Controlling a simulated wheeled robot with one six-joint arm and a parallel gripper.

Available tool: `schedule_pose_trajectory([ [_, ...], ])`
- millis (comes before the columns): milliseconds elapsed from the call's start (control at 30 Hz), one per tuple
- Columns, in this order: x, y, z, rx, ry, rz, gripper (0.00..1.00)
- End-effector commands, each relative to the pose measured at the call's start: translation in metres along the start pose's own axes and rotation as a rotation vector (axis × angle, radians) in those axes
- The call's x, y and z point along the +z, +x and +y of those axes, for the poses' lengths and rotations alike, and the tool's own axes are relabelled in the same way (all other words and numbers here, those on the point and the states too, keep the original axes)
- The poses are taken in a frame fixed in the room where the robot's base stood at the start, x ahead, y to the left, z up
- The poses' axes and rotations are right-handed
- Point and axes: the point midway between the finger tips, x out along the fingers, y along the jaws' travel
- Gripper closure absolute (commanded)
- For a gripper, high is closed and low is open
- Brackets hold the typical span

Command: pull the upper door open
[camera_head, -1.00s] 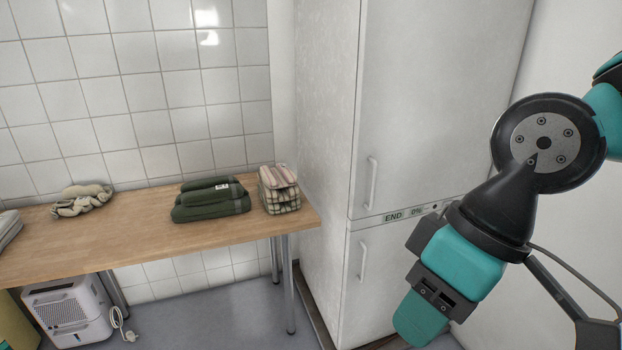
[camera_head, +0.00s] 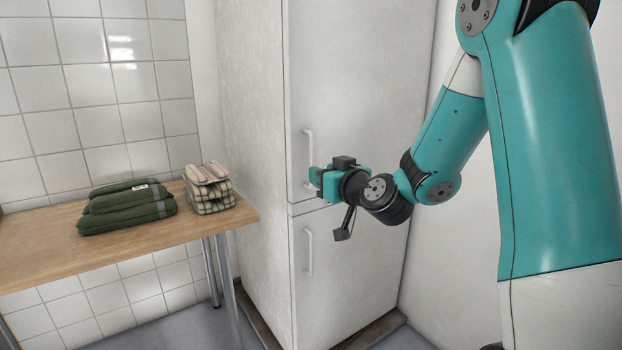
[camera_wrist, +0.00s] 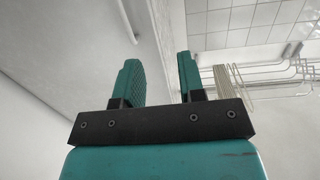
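The upper door (camera_head: 360,80) of the tall white cabinet-like appliance is closed, its lower edge level with the seam above the lower door. Its vertical white handle (camera_head: 308,150) is near the door's left edge. My gripper (camera_head: 314,180) is at the lower end of this handle, in front of the door. In the wrist view my gripper (camera_wrist: 162,80) shows two teal fingers apart, with a gap between them. The gripper partly hides the handle's lower end.
The lower door (camera_head: 345,270) is closed and has its own handle (camera_head: 308,252). A wooden table (camera_head: 60,250) at left bears green folded towels (camera_head: 125,207) and checked cloths (camera_head: 208,188). A white wall stands close at the right.

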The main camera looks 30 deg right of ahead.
Motion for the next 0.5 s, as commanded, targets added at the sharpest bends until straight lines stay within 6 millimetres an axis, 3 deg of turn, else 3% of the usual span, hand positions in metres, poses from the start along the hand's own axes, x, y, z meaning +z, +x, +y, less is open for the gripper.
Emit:
schedule_pose_trajectory([
  [33, 0.012, 0.002, 0.019, 0.058, -0.004, 0.028, 0.64],
  [133, 0.012, 0.002, 0.039, 0.128, -0.015, 0.068, 0.64],
  [267, 0.007, 0.009, 0.047, 0.151, -0.020, 0.080, 0.64],
  [500, -0.002, 0.050, 0.051, 0.146, -0.020, 0.079, 0.64],
])
